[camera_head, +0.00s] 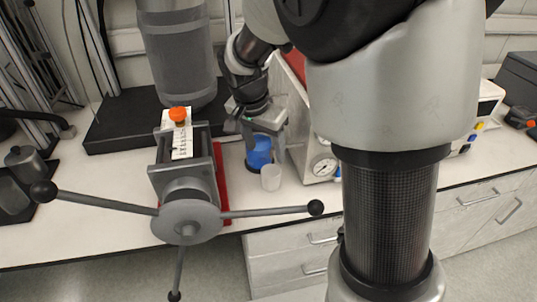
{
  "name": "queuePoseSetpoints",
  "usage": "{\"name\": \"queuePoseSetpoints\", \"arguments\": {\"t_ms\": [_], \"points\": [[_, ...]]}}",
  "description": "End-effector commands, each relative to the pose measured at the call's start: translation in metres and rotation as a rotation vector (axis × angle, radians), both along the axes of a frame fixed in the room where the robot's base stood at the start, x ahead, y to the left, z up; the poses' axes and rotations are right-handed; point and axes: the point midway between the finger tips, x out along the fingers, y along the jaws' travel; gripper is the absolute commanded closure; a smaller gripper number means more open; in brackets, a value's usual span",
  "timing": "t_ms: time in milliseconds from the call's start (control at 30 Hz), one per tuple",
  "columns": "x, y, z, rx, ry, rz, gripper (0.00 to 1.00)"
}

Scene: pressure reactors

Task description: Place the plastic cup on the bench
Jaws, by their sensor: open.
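A small translucent plastic cup (271,179) is upright on or just at the white bench (300,200), near its front edge. My gripper (264,148) is above and slightly behind the cup, pointing down with its fingers apart. One finger comes down close to the cup's rim; whether it touches cannot be told. A blue object (258,153) shows between and behind the fingers, partly hidden by them. I cannot tell its full shape.
A box with a round gauge (322,168) stands close on the right. Bench room is narrow between them.

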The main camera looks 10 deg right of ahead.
Motion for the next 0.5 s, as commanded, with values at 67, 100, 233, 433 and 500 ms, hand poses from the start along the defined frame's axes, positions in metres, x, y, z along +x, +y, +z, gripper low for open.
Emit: {"name": "queuePoseSetpoints", "arguments": {"t_ms": [67,100,233,433,500], "points": [[-0.004,0.000,0.008,0.005,-0.003,0.010,0.40],[-0.008,-0.002,0.014,0.011,-0.004,0.024,0.40],[-0.036,-0.009,0.045,0.044,-0.027,0.123,0.40],[-0.109,-0.019,0.097,0.054,-0.102,0.392,0.40],[-0.135,-0.021,0.108,0.036,-0.131,0.485,0.40]]}}
